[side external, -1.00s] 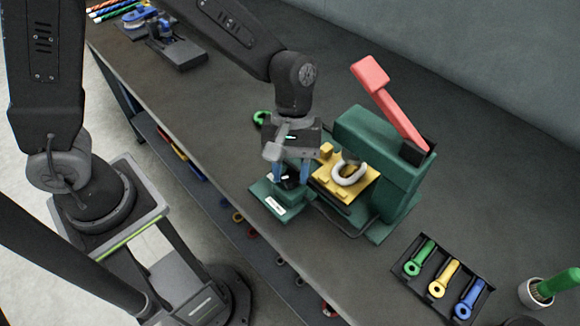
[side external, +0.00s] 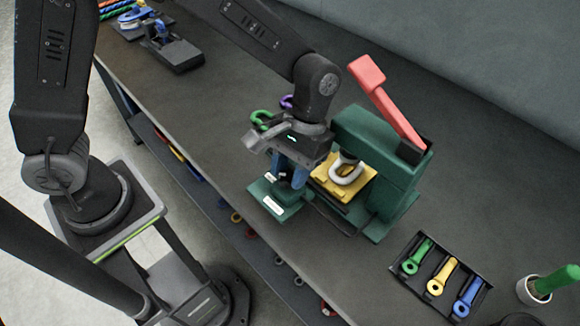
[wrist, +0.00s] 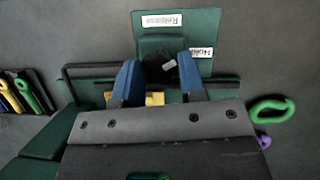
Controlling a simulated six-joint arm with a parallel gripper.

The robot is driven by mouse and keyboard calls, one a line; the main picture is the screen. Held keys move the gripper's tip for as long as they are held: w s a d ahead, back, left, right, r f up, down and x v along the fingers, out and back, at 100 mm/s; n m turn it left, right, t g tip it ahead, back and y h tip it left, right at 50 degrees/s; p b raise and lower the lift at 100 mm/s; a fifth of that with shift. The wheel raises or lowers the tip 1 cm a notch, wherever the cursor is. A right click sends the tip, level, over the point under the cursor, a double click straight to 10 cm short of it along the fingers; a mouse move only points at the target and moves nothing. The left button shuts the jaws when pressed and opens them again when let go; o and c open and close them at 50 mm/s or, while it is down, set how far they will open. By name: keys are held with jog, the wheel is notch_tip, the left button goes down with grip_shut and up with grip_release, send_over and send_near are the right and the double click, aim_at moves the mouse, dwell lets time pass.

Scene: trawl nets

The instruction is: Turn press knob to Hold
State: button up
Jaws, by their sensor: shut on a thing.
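The black press knob (wrist: 157,70) sits on a green plate (wrist: 214,22) in the wrist view, between the blue fingers of my gripper (wrist: 158,62). My gripper is shut on the knob. A white "Release" label (wrist: 162,20) lies beyond the knob, and a "Hold" label (wrist: 201,53) is to its right. A pale mark (wrist: 169,64) shows on the knob's right part; its exact heading is hard to tell. In the side view my gripper (side external: 287,180) is down at the plate (side external: 266,207) in front of the green press (side external: 383,150), and hides most of the knob.
The press has a raised red lever (side external: 385,102) and a yellow block (side external: 327,183) with a pale ring (side external: 346,176). A black tray (side external: 452,250) holds green, yellow and blue pieces. Green (side external: 259,117) and purple (side external: 287,101) hooks lie behind my gripper.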

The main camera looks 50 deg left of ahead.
dwell(0.4)
jog(key=o, duration=0.9)
